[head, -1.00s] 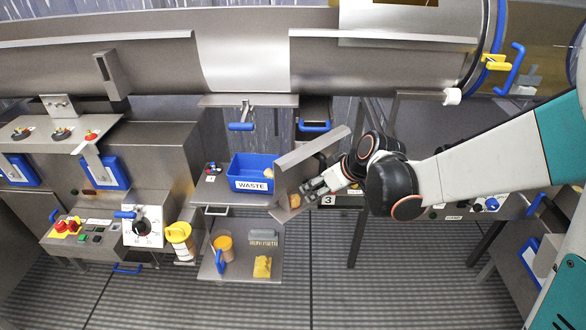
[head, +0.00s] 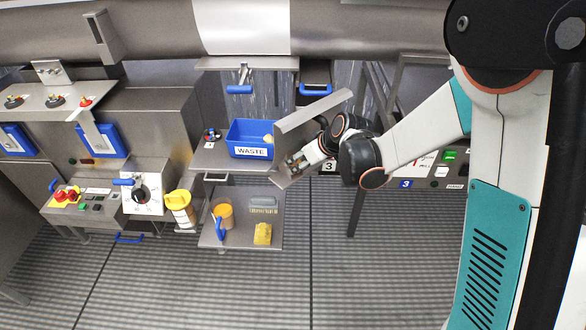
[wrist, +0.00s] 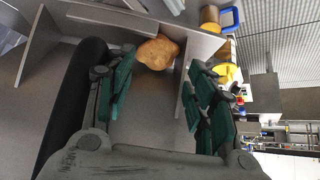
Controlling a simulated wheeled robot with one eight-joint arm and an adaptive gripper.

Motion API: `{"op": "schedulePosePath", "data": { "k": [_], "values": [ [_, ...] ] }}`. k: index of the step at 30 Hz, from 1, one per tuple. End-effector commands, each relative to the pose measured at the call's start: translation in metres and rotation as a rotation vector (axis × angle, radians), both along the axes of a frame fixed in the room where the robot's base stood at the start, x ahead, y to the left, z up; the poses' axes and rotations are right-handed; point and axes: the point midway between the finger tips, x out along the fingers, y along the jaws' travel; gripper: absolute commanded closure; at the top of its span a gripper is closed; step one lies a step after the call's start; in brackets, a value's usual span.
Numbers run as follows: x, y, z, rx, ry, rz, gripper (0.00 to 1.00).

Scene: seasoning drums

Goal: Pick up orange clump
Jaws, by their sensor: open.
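The orange clump (wrist: 158,52) is a lumpy, tan-orange piece in the wrist view. It lies on a grey metal surface between thin metal walls, just beyond my fingertips and roughly in line with the gap between them. My gripper (wrist: 155,76) is open, with one teal-padded finger on each side and nothing between them. In the head view my gripper (head: 295,164) reaches down and left into the angled metal chute (head: 313,110) beside the waste bin. I cannot make out the clump in the head view; the gripper seems to cover it.
A blue WASTE bin (head: 250,152) with a tan piece in it stands on the shelf left of the chute. A lower shelf holds an orange-topped jug (head: 223,213), a brush (head: 263,204) and a yellow item (head: 262,233). A yellow-lidded container (head: 180,207) stands further left. The chute walls are close to my fingers.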

Motion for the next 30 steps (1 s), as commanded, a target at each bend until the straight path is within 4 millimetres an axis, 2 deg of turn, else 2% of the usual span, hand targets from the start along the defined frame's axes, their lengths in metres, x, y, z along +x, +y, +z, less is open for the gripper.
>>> {"op": "schedulePosePath", "data": {
  "k": [9,17,18,21,22,25,30],
  "values": [
    [0.018,0.017,-0.037,-0.002,0.000,0.002,0.49],
    [0.020,0.019,-0.039,-0.002,0.001,0.001,0.49],
    [0.020,0.019,-0.039,-0.002,0.001,0.001,0.53],
    [0.020,0.019,-0.039,-0.002,0.001,0.001,0.75],
    [0.020,0.019,-0.039,-0.002,0.001,0.001,0.78],
    [0.020,0.019,-0.040,-0.002,0.002,0.001,0.85],
    [0.019,0.019,-0.040,-0.001,0.003,0.002,0.86]
  ]
}}
